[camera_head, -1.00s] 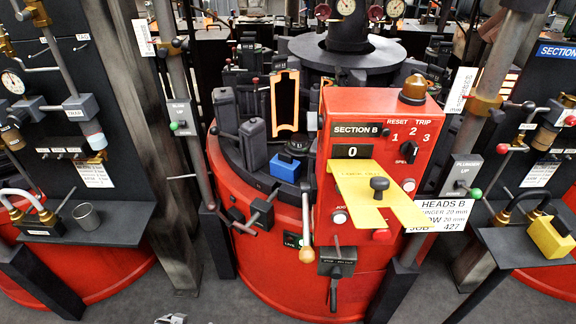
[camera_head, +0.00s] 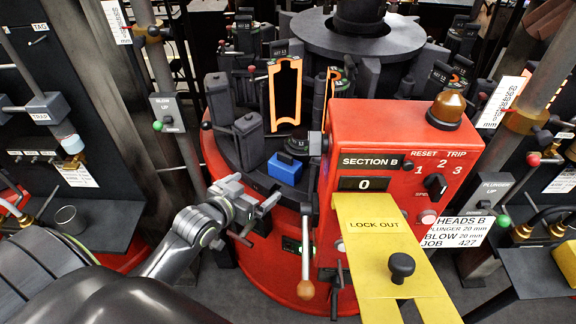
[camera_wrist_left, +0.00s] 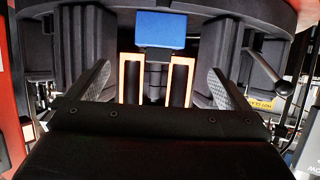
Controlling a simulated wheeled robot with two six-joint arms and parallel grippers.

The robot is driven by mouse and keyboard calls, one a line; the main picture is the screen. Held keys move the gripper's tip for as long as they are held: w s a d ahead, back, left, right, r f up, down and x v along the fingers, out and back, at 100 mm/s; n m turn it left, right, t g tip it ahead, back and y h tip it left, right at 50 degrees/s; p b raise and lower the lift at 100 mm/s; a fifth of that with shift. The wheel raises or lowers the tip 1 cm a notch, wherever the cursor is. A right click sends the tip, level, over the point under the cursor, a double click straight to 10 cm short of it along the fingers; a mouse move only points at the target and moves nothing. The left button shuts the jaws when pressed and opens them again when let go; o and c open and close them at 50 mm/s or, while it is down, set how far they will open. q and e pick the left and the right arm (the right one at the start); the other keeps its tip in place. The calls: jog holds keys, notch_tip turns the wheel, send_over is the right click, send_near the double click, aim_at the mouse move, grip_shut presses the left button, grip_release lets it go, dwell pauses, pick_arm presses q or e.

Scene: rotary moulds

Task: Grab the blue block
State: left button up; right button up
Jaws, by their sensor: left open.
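The blue block (camera_head: 285,168) sits on the dark ring of the red machine, just left of the red control box, with a black round part behind it. It also shows at the top middle of the left wrist view (camera_wrist_left: 161,29). My left gripper (camera_head: 262,204) is open and empty, apart from the block, to its lower left in the head view. In the left wrist view its two fingers stand wide apart, with the block beyond them and between their lines. My right gripper is not in view.
The red control box (camera_head: 385,140) with the yellow lock-out plate (camera_head: 375,235) stands right of the block. A lever with a wooden knob (camera_head: 306,289) hangs beside it. Dark mould blocks (camera_head: 248,140) and an orange-edged mould (camera_head: 285,92) stand behind the block.

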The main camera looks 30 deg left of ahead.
pick_arm(q)
send_near(280, 169)
jog(key=x, duration=0.4)
jog(key=shift+w+d+f, duration=0.1)
jog(key=shift+w+f, duration=0.2)
jog(key=shift+f, duration=0.05)
jog(key=shift+p+x, duration=0.6)
jog(key=shift+x, duration=2.25)
jog(key=shift+r, duration=0.1)
jog(key=c, duration=1.4)
jog(key=shift+w+r, duration=0.1)
jog(key=shift+r, duration=0.05)
jog(key=shift+c, duration=0.4)
